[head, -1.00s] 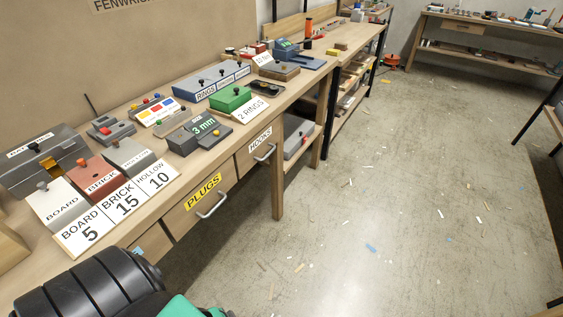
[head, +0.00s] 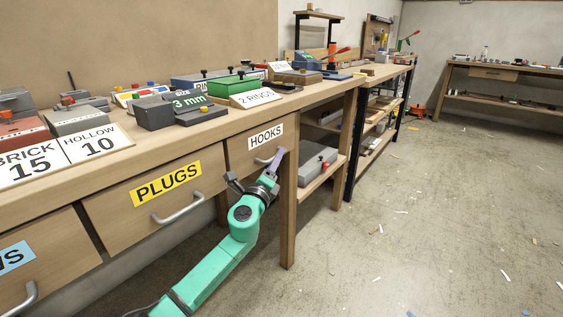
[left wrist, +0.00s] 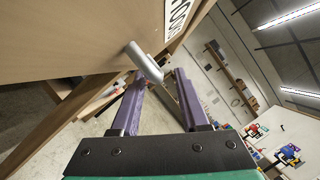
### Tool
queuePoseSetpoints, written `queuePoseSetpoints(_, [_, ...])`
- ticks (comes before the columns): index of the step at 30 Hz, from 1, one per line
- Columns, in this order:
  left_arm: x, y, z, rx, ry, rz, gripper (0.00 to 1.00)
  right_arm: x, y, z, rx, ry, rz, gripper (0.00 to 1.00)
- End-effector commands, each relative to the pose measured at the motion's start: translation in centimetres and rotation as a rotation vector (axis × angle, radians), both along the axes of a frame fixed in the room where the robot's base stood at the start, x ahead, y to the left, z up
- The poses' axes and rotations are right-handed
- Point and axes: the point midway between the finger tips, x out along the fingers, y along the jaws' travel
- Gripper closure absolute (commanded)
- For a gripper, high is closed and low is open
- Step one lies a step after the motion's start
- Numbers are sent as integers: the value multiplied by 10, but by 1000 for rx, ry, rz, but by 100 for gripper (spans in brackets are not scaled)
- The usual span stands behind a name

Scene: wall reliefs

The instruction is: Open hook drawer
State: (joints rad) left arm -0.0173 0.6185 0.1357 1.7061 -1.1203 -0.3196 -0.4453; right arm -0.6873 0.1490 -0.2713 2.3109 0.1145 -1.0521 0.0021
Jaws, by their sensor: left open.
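The hooks drawer (head: 240,150) is the wooden drawer with a white HOOKS label (head: 265,136) at the bench's right end. It looks shut, its front level with the bench. Its grey bar handle (head: 264,161) is partly covered by my left gripper (head: 272,166), which is open in front of it. In the left wrist view the handle (left wrist: 146,62) lies at the tips of the purple fingers of my left gripper (left wrist: 160,78), nearer the left finger. I cannot tell whether they touch. The drawer front (left wrist: 70,35) fills the upper left there. My right gripper is out of view.
The PLUGS drawer (head: 130,205) with its grey handle (head: 180,209) is just left, and another drawer (head: 40,265) lies beyond it. A bench leg (head: 289,220) stands close right of my gripper. A grey box (head: 312,165) sits on the shelf behind. The floor to the right has small scraps.

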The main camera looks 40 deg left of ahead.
Motion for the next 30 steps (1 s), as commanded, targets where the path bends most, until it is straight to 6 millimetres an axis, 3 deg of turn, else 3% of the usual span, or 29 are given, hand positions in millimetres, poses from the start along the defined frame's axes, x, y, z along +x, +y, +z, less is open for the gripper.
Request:
queuePoseSetpoints(4, [19, 7, 4, -2, -2, -1, 55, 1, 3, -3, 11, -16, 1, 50])
queuePoseSetpoints(12, [24, 8, 4, -4, 1, -2, 55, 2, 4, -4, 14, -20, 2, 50])
queuePoseSetpoints(13, [23, 8, 4, -4, 1, -1, 59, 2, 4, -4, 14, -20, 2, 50])
queuePoseSetpoints(16, [23, 8, 4, -4, 1, -1, 97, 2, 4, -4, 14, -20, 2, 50])
queuePoseSetpoints(17, [23, 8, 4, -4, 1, -1, 100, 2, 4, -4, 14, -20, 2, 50])
queuePoseSetpoints(30, [23, 8, 3, -6, 2, -1, 100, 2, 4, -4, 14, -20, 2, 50])
